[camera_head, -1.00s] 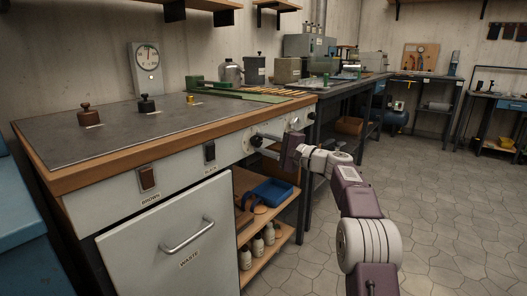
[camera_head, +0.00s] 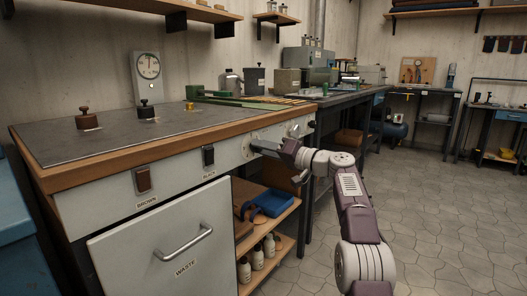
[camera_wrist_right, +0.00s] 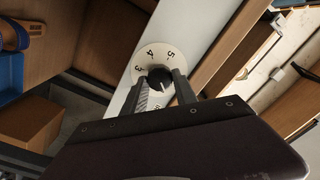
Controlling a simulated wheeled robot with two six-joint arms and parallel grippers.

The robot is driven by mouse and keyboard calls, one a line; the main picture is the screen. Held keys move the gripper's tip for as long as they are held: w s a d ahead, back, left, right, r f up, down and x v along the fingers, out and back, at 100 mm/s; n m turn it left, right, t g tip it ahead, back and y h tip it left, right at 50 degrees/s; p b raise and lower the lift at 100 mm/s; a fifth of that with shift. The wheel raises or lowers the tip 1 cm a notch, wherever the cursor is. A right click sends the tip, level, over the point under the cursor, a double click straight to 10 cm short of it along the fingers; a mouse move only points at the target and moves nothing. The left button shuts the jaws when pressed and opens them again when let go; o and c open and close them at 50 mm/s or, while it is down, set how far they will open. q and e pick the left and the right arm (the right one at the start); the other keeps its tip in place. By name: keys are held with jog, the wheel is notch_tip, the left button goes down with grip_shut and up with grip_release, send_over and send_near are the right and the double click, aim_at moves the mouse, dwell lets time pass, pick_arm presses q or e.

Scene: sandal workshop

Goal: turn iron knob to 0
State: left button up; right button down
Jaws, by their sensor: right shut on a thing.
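The iron knob (camera_wrist_right: 160,77) is dark and round, on a pale dial (camera_wrist_right: 152,56) with the numbers 3, 4 and 5 readable in the right wrist view. My right gripper (camera_wrist_right: 166,88) is shut on the knob, one finger on each side. In the head view the right gripper (camera_head: 258,147) reaches the bench's front panel from the right and covers most of the knob. Part of the dial's lower markings is hidden by the fingers, and I cannot tell which number the knob points to. My left gripper is not in view.
The bench front also has a switch labelled BROWN (camera_head: 143,179), a black switch (camera_head: 208,155), another knob (camera_head: 296,129) and a WASTE door (camera_head: 160,240). A blue tray (camera_head: 271,202) and bottles stand on shelves below. A round gauge (camera_head: 148,66) stands behind the benchtop. Floor at right is clear.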

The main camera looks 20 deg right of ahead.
jog(key=shift+n, duration=3.7)
jog(key=c, duration=1)
grip_release()
jog(key=shift+o, duration=0.2)
